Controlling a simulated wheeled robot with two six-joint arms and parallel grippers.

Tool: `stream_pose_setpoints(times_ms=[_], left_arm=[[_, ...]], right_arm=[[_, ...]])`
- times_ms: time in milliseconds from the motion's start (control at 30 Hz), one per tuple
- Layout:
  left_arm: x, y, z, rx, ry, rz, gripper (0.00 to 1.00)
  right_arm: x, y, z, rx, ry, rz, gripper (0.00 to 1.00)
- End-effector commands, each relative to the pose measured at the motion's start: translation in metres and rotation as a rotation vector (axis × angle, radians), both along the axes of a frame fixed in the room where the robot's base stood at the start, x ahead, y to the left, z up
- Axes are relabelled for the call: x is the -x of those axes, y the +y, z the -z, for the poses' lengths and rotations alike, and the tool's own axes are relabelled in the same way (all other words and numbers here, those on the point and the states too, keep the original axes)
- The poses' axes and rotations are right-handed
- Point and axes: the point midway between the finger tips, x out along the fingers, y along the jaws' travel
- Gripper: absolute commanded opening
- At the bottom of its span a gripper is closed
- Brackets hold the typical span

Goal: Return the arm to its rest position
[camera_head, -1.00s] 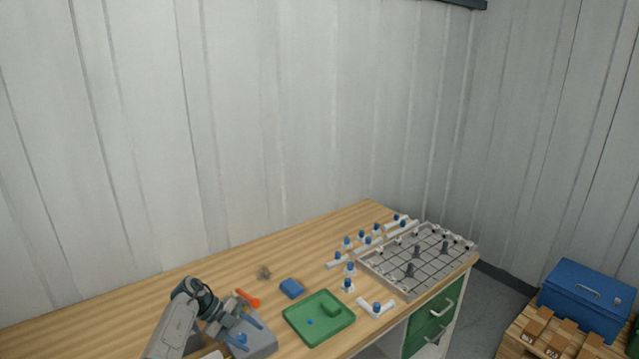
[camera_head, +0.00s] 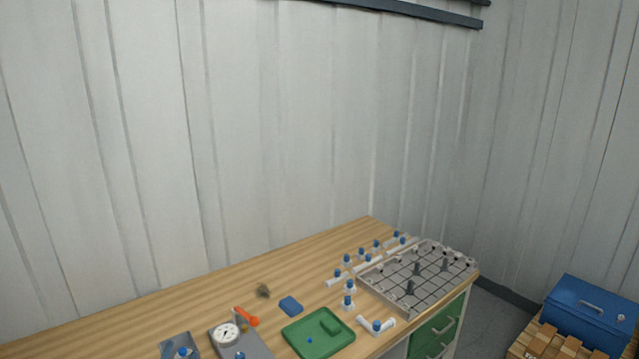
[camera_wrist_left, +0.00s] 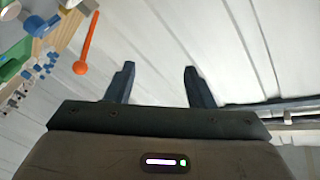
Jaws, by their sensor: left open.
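My left gripper (camera_wrist_left: 159,68) shows in the left wrist view with its two dark fingers apart and nothing between them. Behind the fingers is the pale ribbed wall. I cannot make out the left arm or gripper in the head view. My right gripper is in neither view. The wooden workbench (camera_head: 215,290) runs along the wall in the head view, and it appears tilted at the upper left of the wrist view, apart from the fingers.
On the bench are a gauge (camera_head: 226,334), an orange tool (camera_head: 246,317), a blue block (camera_head: 291,306), a green tray (camera_head: 309,345), several blue-capped white fittings and a grey grid rack (camera_head: 390,299). A blue case (camera_head: 590,308) stands at the right on a pallet.

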Motion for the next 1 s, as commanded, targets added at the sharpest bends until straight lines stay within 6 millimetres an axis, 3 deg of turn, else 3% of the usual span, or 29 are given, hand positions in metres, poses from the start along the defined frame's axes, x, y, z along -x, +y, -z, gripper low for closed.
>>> stream_pose_setpoints(times_ms=[33, 200, 400, 700, 1000], left_arm=[[0.026, 0.010, 0.008, 0.063, 0.046, -0.069, 0.49], [0.110, 0.028, 0.038, 0.278, 0.267, -0.261, 0.49], [0.210, 0.013, 0.067, 0.475, 0.587, -0.363, 0.49], [0.303, -0.021, 0.075, 0.598, 0.907, -0.364, 0.49], [0.371, -0.051, 0.067, 0.652, 1.143, -0.317, 0.49]], right_arm=[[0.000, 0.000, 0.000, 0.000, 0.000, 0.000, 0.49], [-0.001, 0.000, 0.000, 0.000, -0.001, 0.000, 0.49], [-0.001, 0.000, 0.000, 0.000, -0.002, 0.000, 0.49], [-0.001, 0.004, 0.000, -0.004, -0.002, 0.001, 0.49], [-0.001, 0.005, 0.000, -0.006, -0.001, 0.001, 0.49]])
